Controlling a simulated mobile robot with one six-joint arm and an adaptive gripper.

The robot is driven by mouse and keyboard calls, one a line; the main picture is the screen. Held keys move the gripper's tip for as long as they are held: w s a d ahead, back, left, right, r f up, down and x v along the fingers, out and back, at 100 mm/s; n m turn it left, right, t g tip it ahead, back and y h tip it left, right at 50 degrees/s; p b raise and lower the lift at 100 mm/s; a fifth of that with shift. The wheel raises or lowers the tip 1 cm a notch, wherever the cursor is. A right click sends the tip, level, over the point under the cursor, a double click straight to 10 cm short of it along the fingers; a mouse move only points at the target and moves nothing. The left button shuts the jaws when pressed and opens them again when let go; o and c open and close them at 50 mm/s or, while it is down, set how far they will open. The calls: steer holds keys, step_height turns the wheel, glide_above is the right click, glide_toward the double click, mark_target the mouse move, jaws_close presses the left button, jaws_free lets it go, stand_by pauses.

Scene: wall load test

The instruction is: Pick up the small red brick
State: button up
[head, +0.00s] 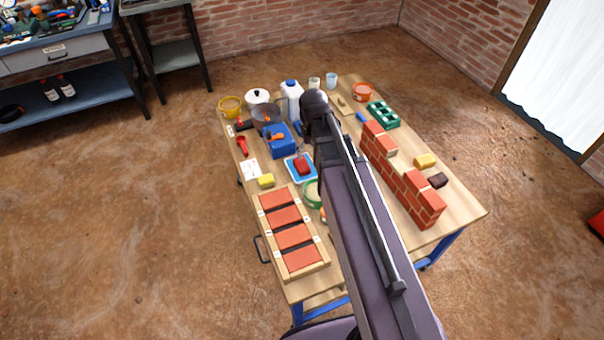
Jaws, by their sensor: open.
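A small red block (302,167), which looks like the small red brick, lies in a blue-and-white tray (290,178) near the middle of the table. My arm crosses the table from the bottom of the head view, just right of the tray. Its dark end, with my gripper (316,108), is over the far middle of the table, beyond and right of the red block. The fingers are hard to make out; the gripper appears open, apart from the block. My arm hides part of the table between the tray and the brick wall.
The brick wall (408,188) stands right of my arm, with a yellow sponge (425,160) and a dark block (438,180) beside it. A wooden frame with red bricks (285,216) lies front left. A blue box (281,148), white canister (291,100) and pots crowd the far side.

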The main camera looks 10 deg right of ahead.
steer(key=n+b, duration=0.1)
steer(key=b, duration=0.7)
glide_above(302, 164)
step_height(302, 164, down, 9)
steer(key=shift+w+d, duration=0.15)
steer(key=shift+w, duration=0.15)
steer(key=shift+f, duration=0.15)
step_height(302, 164, down, 8)
steer(key=b, duration=0.8)
steer(key=shift+f, duration=0.15)
steer(key=shift+s+a+f+b, duration=0.1)
steer(key=shift+f+b, duration=1.2)
steer(key=shift+b, duration=0.05)
steer(key=shift+s+a+f+b, duration=0.1)
steer(key=shift+f+b, duration=1.2)
steer(key=shift+b, duration=0.05)
